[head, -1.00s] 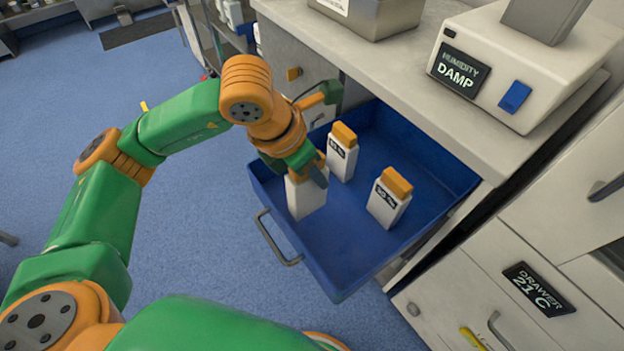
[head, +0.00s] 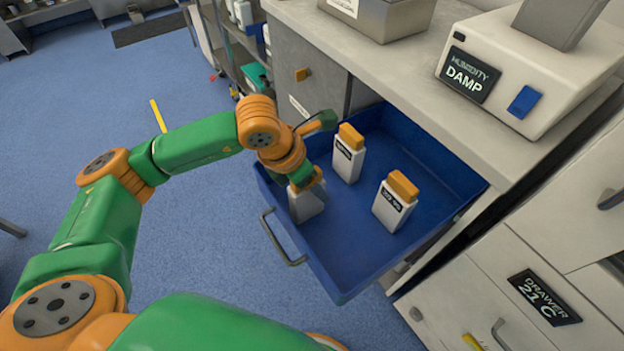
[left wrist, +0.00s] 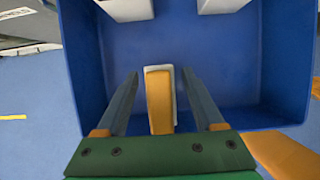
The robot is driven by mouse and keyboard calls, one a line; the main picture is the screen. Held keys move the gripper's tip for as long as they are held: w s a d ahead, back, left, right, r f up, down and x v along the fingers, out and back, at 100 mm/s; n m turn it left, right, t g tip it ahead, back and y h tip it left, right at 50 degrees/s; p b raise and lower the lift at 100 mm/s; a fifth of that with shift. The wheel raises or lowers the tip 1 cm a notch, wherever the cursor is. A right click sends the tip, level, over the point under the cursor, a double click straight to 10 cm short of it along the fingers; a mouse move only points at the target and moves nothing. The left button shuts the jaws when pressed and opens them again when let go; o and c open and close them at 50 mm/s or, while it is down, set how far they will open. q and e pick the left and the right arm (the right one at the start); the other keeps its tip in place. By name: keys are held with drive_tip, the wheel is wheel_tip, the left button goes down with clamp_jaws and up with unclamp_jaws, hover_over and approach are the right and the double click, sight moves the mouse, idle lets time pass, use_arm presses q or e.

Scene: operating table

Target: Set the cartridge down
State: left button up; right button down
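A white cartridge (head: 307,204) with an orange cap is in the blue drawer (head: 345,270), near its front left corner. It appears to stand upright on the drawer floor. My left gripper (head: 305,187) is directly above it. In the left wrist view the cartridge's orange cap (left wrist: 159,100) lies between the two fingers of my left gripper (left wrist: 164,90), with a gap on each side, so the gripper is open around it. The gripper hides the cartridge's top in the head view. My right gripper is not in view.
Two similar labelled cartridges stand in the drawer, one behind (head: 348,155) and one to the right (head: 395,202). The grey worktop (head: 430,95) overhangs the drawer's back. A humidity box (head: 525,70) reading "DAMP" stands on it. Drawer floor between the cartridges is free.

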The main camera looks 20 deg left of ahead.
use_arm(q)
drive_tip(key=shift+r, duration=0.3)
drive_tip(key=v, duration=1.1)
drive_tip(key=shift+s+r+p, duration=0.15)
drive_tip(key=shift+r+p, duration=0.15)
drive_tip(key=shift+p, duration=0.05)
drive_tip(key=shift+a, duration=0.15)
